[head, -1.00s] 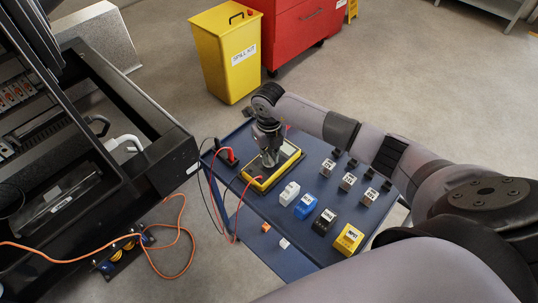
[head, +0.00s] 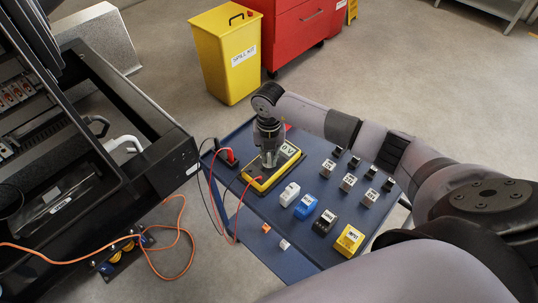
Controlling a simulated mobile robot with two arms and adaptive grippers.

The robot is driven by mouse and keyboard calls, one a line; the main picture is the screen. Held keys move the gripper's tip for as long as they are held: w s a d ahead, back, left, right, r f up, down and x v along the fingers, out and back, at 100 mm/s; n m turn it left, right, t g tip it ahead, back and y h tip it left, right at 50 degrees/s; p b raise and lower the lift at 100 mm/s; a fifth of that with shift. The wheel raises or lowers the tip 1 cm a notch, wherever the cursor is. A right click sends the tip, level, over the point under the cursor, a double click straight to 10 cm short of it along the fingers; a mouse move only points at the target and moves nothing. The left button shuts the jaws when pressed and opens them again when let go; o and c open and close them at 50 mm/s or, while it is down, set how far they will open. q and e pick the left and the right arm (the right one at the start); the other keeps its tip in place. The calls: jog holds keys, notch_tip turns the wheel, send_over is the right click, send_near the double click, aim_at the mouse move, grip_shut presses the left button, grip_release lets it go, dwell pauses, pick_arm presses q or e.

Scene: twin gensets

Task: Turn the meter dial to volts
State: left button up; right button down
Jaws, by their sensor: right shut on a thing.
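The yellow-framed meter (head: 286,172) lies on the blue cart top. Its display (head: 289,149) at the upper right reads what looks like "0 V". My right gripper (head: 269,161) points down onto the meter's face and is shut on the dial, which is mostly hidden by the fingers, so I cannot read the dial's pointer. A red plug (head: 230,156) stands at the cart's left corner, with red and black leads hanging beside the meter. My left gripper is not in view.
The blue cart (head: 262,222) also carries white, blue, black and yellow labelled blocks (head: 349,240) and several small cubes on the right. A black genset frame (head: 150,165) stands close on the left. A yellow spill kit bin (head: 228,60) and red cabinet are behind.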

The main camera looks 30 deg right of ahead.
aim_at(269, 158)
jog(key=c, duration=1.6)
grip_release()
jog(key=shift+c, duration=0.2)
notch_tip(269, 158, up, 12)
